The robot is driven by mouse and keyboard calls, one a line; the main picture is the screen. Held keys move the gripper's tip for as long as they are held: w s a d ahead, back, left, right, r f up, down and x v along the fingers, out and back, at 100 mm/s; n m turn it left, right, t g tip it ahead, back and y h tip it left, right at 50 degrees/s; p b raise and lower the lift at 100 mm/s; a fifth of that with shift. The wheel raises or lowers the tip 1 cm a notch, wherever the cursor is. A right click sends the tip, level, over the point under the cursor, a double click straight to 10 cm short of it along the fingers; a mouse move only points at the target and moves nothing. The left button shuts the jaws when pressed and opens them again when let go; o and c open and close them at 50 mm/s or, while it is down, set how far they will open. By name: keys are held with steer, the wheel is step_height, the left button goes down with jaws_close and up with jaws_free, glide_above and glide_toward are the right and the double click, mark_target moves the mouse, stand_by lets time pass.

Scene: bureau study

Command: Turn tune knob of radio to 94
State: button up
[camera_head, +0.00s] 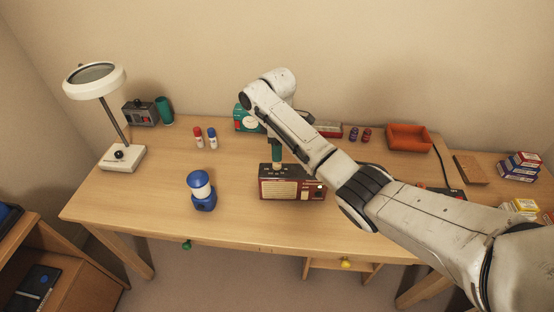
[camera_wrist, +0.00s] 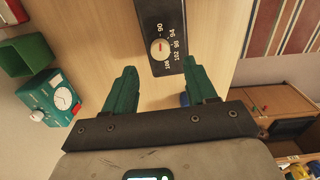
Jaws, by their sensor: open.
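The radio (camera_head: 290,186) stands on the desk, with a dark red body, a cream grille at left and a small light knob at right. In the wrist view its dark panel (camera_wrist: 158,12) carries a round cream tune knob (camera_wrist: 160,50) with a red mark. I cannot tell exactly which number the mark meets. My gripper (camera_wrist: 159,66) is open, its two green fingers apart on either side below the knob, not touching it. In the head view my gripper (camera_head: 277,158) is just above and behind the radio.
A blue lantern (camera_head: 202,191) stands left of the radio. A teal device (camera_head: 246,120) is behind my arm; it also shows in the wrist view (camera_wrist: 58,100). A magnifier lamp (camera_head: 124,157) stands far left, an orange tray (camera_head: 408,138) at back right. Desk front is clear.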

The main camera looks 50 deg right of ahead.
mark_target(277, 165)
steer(key=shift+f, duration=3.15)
jaws_close()
steer(key=shift+p, duration=0.3)
steer(key=m, duration=0.3)
steer(key=shift+a+r+p, duration=0.1)
steer(key=shift+p, duration=0.25)
steer(key=shift+m+p, duration=0.4)
steer(key=shift+m, duration=1.9)
